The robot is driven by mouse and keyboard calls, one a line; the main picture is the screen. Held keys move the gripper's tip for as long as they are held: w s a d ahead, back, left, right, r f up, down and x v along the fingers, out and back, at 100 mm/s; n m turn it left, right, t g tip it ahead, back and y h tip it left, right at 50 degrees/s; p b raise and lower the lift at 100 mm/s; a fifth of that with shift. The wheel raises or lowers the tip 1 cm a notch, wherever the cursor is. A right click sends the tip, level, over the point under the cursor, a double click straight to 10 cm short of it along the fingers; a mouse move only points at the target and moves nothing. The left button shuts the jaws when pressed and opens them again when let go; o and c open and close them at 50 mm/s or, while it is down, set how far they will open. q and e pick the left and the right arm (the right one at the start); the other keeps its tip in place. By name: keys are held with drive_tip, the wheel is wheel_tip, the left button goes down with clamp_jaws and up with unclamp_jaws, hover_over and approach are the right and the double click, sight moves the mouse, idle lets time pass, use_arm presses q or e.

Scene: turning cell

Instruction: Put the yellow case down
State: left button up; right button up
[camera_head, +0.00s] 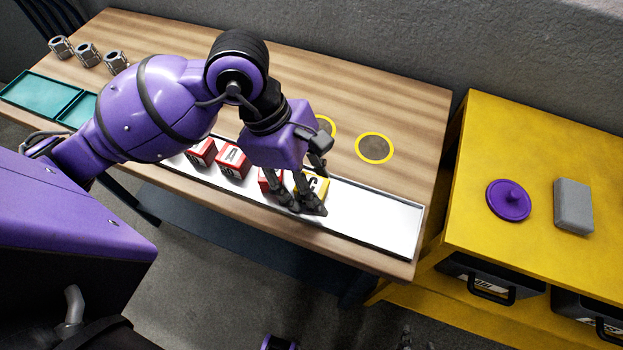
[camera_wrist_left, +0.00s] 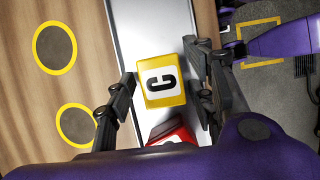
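The tray's right end is clear. Yellow rings (camera_head: 374,148) mark the wooden table (camera_head: 420,110) behind it. Metal parts (camera_head: 87,55) and teal trays (camera_head: 40,96) are at the left. A yellow bench (camera_head: 540,150) at the right holds a purple lid (camera_head: 508,201) and a grey block (camera_head: 573,206).

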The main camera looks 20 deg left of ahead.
use_arm(q)
drive_tip(key=shift+r, duration=0.25)
drive_tip(key=v, duration=1.2)
drive_tip(key=shift+s, duration=0.1)
